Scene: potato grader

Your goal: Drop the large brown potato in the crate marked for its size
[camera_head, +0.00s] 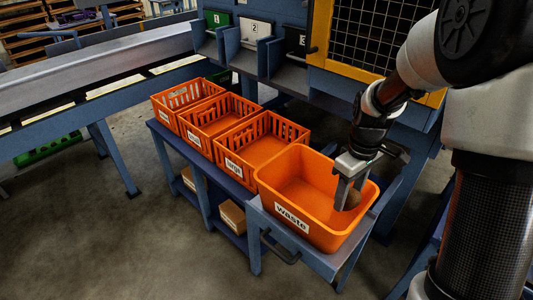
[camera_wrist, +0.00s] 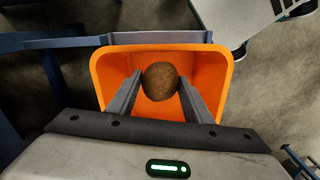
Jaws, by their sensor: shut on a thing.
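My gripper (camera_head: 348,190) is shut on the large brown potato (camera_head: 353,200), pointing down over the right part of the orange waste bin (camera_head: 310,185). In the wrist view the potato (camera_wrist: 160,80) sits between the two fingers, with the orange waste bin (camera_wrist: 215,70) behind it. I cannot tell whether the potato is above the rim or just inside. The orange slatted crate marked large (camera_head: 262,150) stands left of the waste bin and looks empty.
Two more orange slatted crates, the middle one (camera_head: 215,122) and the far-left one (camera_head: 185,100), continue the row on a blue bench (camera_head: 207,157); their labels are too small to read surely. A yellow-framed mesh guard (camera_head: 370,40) stands behind my arm.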

